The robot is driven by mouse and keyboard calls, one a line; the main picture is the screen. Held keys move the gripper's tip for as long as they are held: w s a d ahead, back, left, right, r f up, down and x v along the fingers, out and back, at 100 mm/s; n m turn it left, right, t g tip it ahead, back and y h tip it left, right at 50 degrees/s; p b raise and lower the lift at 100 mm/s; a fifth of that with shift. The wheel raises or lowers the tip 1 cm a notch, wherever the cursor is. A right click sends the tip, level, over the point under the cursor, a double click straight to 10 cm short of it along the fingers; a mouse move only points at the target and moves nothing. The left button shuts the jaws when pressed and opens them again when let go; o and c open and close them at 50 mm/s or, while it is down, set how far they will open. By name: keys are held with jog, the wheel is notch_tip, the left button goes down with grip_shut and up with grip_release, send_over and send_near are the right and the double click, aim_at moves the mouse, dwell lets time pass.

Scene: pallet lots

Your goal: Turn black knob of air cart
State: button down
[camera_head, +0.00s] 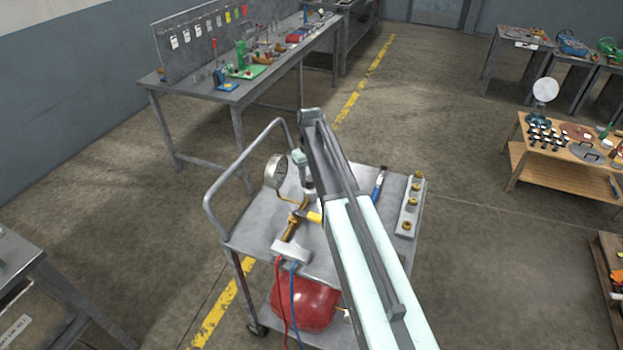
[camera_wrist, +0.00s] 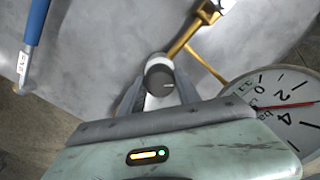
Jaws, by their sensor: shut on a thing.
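The air cart (camera_head: 255,222) is a grey metal trolley in the middle of the head view. The black knob (camera_wrist: 159,79) faces the wrist camera, with a small light mark on its face and a pale body around it. My gripper (camera_wrist: 158,90) is shut on the knob, one grey finger on each side. In the head view my arm hides the knob and most of the gripper. A round pressure gauge (camera_wrist: 275,106) sits right of the knob; it also shows in the head view (camera_head: 277,172). Brass piping (camera_wrist: 192,32) runs beside it.
A blue-handled tool (camera_head: 379,184) and a rack of brass fittings (camera_head: 408,206) lie on the cart's right side. A red tank (camera_head: 303,303) sits below with hoses. A workbench (camera_head: 240,92) stands behind; a wooden table (camera_head: 530,160) is at right. Floor between is clear.

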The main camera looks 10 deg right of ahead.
aim_at(310, 179)
jog(key=shift+s+m, duration=0.1)
jog(key=shift+m, duration=0.7)
jog(key=c, duration=0.9)
grip_release()
jog(key=shift+o, duration=0.2)
notch_tip(310, 179, up, 8)
jog(key=p, duration=0.8)
jog(key=shift+f, duration=0.1)
